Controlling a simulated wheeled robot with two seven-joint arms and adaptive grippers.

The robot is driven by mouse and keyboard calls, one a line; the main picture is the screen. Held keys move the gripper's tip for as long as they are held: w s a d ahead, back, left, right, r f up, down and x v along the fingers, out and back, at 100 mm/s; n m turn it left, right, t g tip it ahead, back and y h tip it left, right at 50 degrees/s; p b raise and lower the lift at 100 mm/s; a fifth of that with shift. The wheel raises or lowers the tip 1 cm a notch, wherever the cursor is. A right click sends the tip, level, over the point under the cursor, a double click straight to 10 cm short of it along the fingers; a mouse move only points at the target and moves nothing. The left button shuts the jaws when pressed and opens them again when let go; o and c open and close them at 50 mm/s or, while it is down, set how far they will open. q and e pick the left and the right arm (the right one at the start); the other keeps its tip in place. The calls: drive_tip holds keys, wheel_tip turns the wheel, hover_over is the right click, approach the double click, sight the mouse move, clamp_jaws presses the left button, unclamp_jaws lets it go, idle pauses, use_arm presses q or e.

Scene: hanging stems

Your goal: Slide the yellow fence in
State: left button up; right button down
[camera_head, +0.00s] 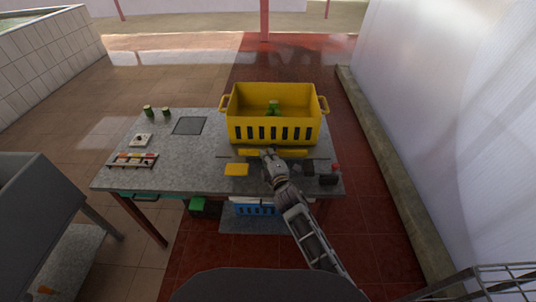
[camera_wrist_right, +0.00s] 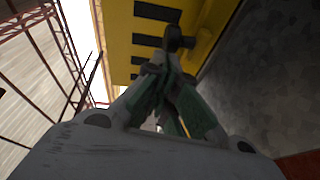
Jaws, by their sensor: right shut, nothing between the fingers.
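A low yellow strip (camera_head: 249,153), which looks like the yellow fence, lies on the grey table in front of the yellow crate in the head view. My right gripper (camera_head: 268,155) is at the strip and covers part of it; I cannot tell if they touch. In the right wrist view the gripper's fingers (camera_wrist_right: 170,75) are together and empty, with yellow slotted plastic (camera_wrist_right: 125,45) behind them. My left gripper is not in view.
The yellow crate (camera_head: 235,131) holds green items (camera_head: 273,108). A flat yellow block (camera_head: 236,169) lies left of my right gripper. Small dark objects (camera_head: 328,179) stand at the table's right. A tray of coloured pieces (camera_head: 132,160) is at left. The table's (camera_head: 190,165) middle left is clear.

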drive_tip(key=shift+w, duration=0.15)
idle(0.3)
drive_tip(key=shift+w+b, duration=0.35)
drive_tip(key=shift+w, duration=2.4)
drive_tip(key=shift+d, duration=0.1)
drive_tip(key=shift+r, duration=0.1)
